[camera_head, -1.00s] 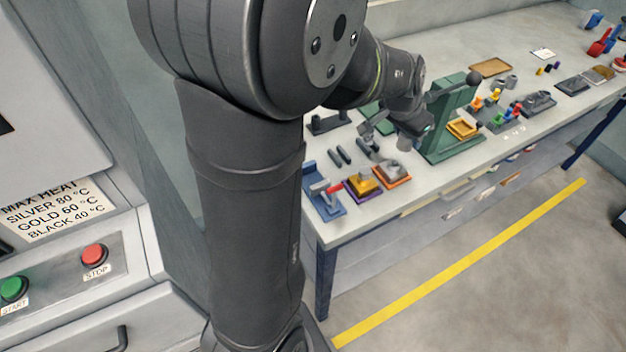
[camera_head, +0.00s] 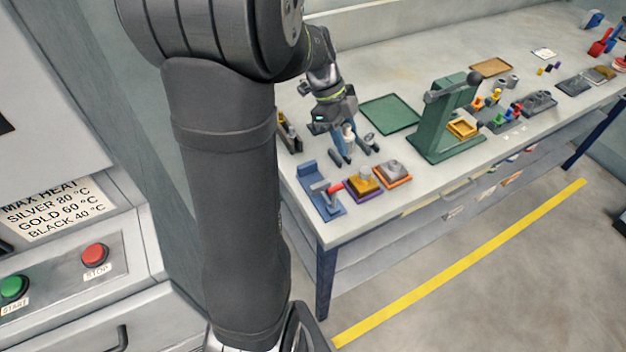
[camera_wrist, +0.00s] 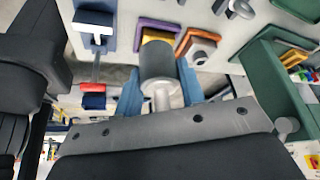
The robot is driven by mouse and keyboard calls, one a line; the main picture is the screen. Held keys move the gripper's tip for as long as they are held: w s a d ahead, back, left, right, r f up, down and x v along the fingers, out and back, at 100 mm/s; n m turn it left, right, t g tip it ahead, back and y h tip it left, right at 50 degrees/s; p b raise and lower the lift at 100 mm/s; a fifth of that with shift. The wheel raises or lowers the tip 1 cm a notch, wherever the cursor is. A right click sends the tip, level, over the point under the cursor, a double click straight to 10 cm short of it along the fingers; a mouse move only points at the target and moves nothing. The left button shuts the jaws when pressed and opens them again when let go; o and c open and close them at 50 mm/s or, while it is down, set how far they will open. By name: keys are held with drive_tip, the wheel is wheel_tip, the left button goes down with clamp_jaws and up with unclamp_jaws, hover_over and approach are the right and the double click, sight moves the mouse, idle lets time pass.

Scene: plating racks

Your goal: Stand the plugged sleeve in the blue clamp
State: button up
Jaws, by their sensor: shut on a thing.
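My gripper (camera_head: 345,148) is above the bench's left part, behind the blue clamp. In the wrist view its blue fingers (camera_wrist: 160,95) are shut on the plugged sleeve (camera_wrist: 158,62), a dark grey cylinder with a thinner, lighter piece extending towards the wrist. In the head view the sleeve (camera_head: 349,131) shows only as a small pale part at the fingers. The blue clamp (camera_head: 310,175) stands apart from the sleeve near the bench's front left corner, with a red-ended handle (camera_head: 335,188). The clamp also shows at the top left of the wrist view (camera_wrist: 94,18).
A purple-edged block with a yellow top (camera_head: 366,187) and an orange-edged block (camera_head: 394,174) stand right of the clamp. A green press (camera_head: 446,122) is further right. A flat green tray (camera_head: 391,114) lies behind. A dark rack (camera_head: 289,135) stands at the left edge.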

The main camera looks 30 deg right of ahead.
drive_tip(key=w+a+r+m+y, duration=0.1)
drive_tip(key=a+m+y, duration=0.2)
drive_tip(key=a+m, duration=0.55)
approach(313, 181)
drive_tip(key=shift+m+y, duration=0.3)
drive_tip(key=shift+m, duration=0.05)
drive_tip(key=x, duration=0.2)
drive_tip(key=s+x, duration=0.1)
drive_tip(key=x, duration=0.3)
drive_tip(key=shift+s+r, duration=0.2)
drive_tip(key=o, duration=1.2)
drive_tip(key=shift+f, duration=0.15)
drive_tip(key=shift+c, duration=0.2)
drive_tip(key=v, duration=1.2)
drive_tip(key=shift+w, duration=0.25)
